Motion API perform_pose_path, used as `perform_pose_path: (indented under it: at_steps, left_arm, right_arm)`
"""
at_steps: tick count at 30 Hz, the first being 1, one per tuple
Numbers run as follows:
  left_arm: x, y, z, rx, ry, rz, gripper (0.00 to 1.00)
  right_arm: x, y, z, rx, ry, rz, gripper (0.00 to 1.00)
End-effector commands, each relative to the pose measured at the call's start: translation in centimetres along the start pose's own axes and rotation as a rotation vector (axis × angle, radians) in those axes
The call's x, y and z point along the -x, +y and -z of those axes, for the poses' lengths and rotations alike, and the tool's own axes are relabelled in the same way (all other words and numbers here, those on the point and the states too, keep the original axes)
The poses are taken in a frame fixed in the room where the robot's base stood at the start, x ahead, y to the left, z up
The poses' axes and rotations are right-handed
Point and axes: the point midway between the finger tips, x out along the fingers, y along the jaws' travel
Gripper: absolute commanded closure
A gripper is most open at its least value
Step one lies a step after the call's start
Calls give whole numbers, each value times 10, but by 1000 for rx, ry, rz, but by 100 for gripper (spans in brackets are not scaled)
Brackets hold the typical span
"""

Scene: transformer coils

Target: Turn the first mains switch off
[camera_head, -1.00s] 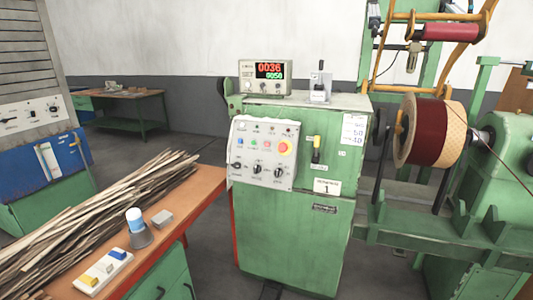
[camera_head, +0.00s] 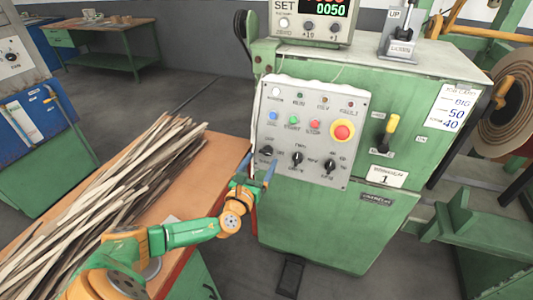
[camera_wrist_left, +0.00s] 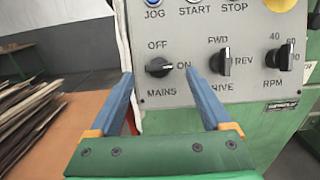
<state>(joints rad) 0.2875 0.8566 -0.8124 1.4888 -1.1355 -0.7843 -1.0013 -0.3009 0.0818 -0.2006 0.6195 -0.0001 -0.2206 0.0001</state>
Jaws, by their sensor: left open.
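The grey control panel (camera_head: 312,130) is on the front of the green machine marked 1. Its mains switch (camera_head: 266,151) is a black rotary knob at the lower left. In the left wrist view the mains switch (camera_wrist_left: 159,67) has OFF printed at its upper left and ON at its right. Its handle lies about level, along the direction of ON. My left gripper (camera_head: 259,168) is open, with blue fingers in front of the panel. In the left wrist view the fingers (camera_wrist_left: 158,76) stand either side of the knob and appear apart from it. My right gripper is not in view.
The drive knob (camera_wrist_left: 223,63) and RPM knob (camera_wrist_left: 284,57) sit to the right of the mains switch. A red stop button (camera_head: 342,132) and a yellow-handled lever (camera_head: 389,130) are further right. A bench with wooden strips (camera_head: 120,185) stands at the left.

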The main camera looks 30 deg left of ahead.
Motion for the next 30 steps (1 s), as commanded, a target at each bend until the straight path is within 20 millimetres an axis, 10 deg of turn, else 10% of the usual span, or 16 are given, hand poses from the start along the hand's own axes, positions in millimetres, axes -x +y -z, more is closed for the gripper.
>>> perform_pose_path:
  at_steps: [12, 21, 30]
  left_arm:
    - [-25, 0, 1, 3, 3, -1, 18]
    - [-25, 0, 1, 3, 3, -1, 96]
    - [-25, 0, 1, 37, 2, -15, 100]
  right_arm:
    - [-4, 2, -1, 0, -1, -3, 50]
    - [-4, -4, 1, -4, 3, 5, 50]
    - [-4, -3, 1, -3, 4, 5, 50]
